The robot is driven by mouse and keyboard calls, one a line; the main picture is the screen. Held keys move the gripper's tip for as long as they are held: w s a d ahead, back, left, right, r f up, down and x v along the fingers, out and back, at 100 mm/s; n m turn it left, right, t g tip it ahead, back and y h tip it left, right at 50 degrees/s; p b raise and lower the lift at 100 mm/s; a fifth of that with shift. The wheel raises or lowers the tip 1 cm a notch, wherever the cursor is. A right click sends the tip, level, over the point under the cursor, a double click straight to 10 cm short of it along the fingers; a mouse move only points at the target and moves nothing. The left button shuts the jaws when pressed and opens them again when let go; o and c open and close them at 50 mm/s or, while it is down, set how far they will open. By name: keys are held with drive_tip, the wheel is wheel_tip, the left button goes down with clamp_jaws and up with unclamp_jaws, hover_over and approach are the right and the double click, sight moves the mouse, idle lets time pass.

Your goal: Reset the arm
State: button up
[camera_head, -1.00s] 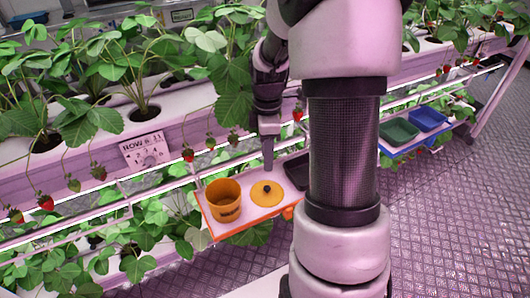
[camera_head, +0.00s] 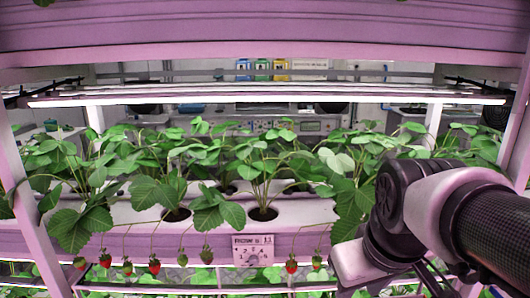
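My arm (camera_head: 455,220) comes in from the right edge and bends at a dark joint in front of the plant rack. A pale link (camera_head: 350,265) runs down and left from that joint to the lower part of the picture. My gripper cannot be made out; the end of the arm is outside the view or hidden behind my own links. Whether it is open or holds anything does not show.
A planter rack (camera_head: 120,215) with leafy strawberry plants spans the view. Red berries (camera_head: 154,265) hang along its front near a row sign (camera_head: 254,251). A light bar (camera_head: 265,99) crosses above, with uprights at both sides. Bins (camera_head: 262,70) stand behind.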

drive_tip(key=s+a+r+m+t+p, duration=0.1)
drive_tip(key=s+r+m+p, duration=0.1)
drive_tip(key=r+p, duration=1.3)
drive_tip(key=shift+s+a+r, duration=0.25)
drive_tip(key=shift+s+r, duration=0.2)
drive_tip(key=shift+s, duration=0.25)
